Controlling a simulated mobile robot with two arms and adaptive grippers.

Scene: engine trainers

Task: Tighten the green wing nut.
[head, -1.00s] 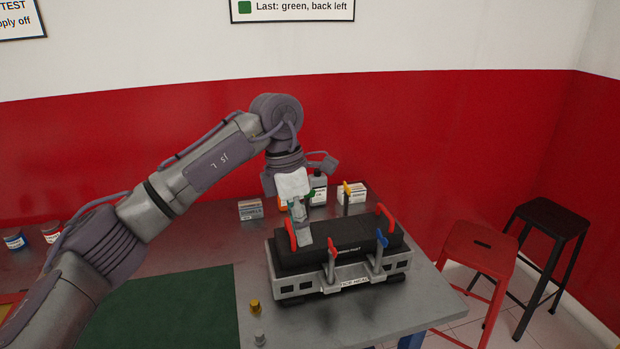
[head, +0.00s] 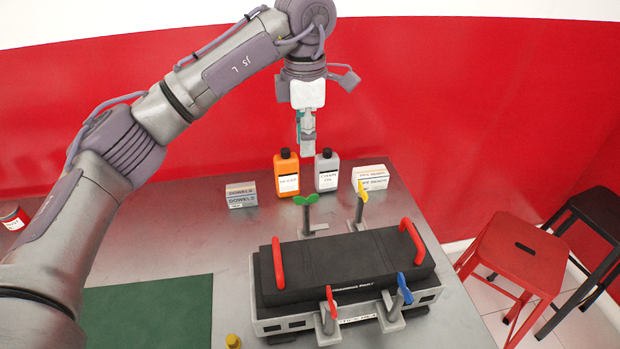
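The green wing nut (head: 306,200) sits on top of a grey upright post at the back left of the black and grey engine trainer (head: 345,262). Its two wings spread left and right, and it is in plain view. My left gripper (head: 308,150) hangs pointing down above and behind the trainer, in front of the red wall in the picture. It is apart from the green wing nut, and nothing shows hanging from it. Its fingers appear side-on and overlap, so their opening is hidden. My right gripper is not in view.
Yellow (head: 362,192), red (head: 331,302) and blue (head: 404,288) wing nuts stand on other posts. Red handles flank the black block. An orange bottle (head: 287,175), a grey bottle (head: 327,172) and small boxes stand behind. A green mat (head: 150,312) lies left; stools stand right.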

